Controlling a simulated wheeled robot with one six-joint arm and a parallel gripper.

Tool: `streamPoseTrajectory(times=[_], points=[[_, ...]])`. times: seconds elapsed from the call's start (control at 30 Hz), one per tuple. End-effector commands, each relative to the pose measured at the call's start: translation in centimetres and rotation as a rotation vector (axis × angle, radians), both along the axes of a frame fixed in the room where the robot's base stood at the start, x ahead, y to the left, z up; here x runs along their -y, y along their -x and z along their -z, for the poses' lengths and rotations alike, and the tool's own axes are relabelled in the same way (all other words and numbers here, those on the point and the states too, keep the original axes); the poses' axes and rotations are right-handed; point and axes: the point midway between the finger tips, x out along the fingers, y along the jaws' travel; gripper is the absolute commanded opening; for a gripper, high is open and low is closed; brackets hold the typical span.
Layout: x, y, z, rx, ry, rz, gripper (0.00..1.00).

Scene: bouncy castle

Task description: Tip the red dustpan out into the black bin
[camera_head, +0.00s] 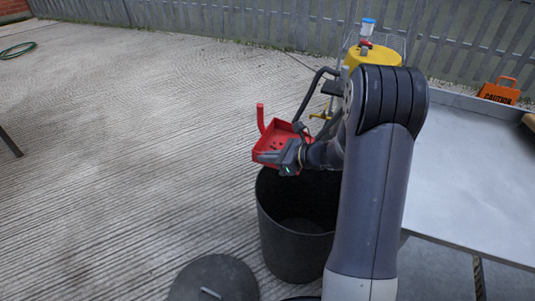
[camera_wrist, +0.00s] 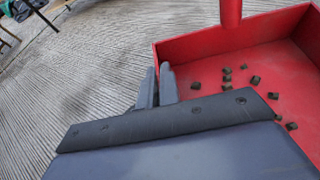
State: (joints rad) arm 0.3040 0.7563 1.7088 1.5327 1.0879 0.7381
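The red dustpan (camera_head: 280,138) is held by my gripper (camera_head: 292,156) above the back rim of the black bin (camera_head: 292,250). Its handle sticks up at the left. In the wrist view the dustpan (camera_wrist: 230,52) fills the right side, and several small dark bits (camera_wrist: 255,80) lie on its floor. My gripper's fingers (camera_wrist: 157,88) are close together at the dustpan's wall, and the grasp itself is partly hidden. The dustpan looks about level. The bin stands open on the ground, and the part of its inside that shows looks empty.
A round dark lid (camera_head: 214,280) lies on the ground left of the bin. A yellow container (camera_head: 372,57) stands behind my arm.

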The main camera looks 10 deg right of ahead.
Motion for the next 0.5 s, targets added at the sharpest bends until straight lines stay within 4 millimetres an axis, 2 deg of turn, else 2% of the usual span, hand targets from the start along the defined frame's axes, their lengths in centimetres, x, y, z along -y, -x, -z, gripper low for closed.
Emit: streamPoseTrajectory(times=[0.5], points=[[0.0,0.0,3.4,0.005,-0.005,0.001,0.00]])
